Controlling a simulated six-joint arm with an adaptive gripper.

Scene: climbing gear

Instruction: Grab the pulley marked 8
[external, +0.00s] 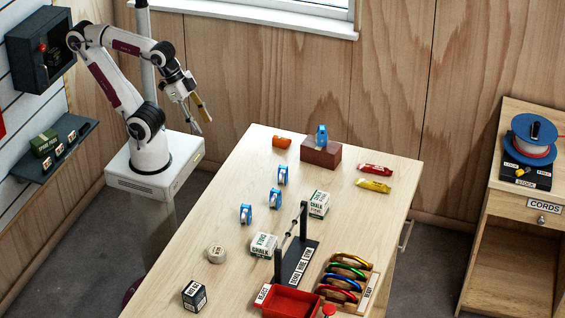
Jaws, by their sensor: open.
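Several blue pulleys show in the external view. One pulley (322,137) stands on a brown block (320,154) at the table's far end. Three more stand on the bare wood: an upper one (282,175), a middle one (275,199) and a lower left one (246,213). Their markings are too small to read, so I cannot tell which is the 8. My gripper (202,117) is open and points down. It is off the table, to the left of its far end and apart from all the pulleys.
A wall shelf (55,150) is left.

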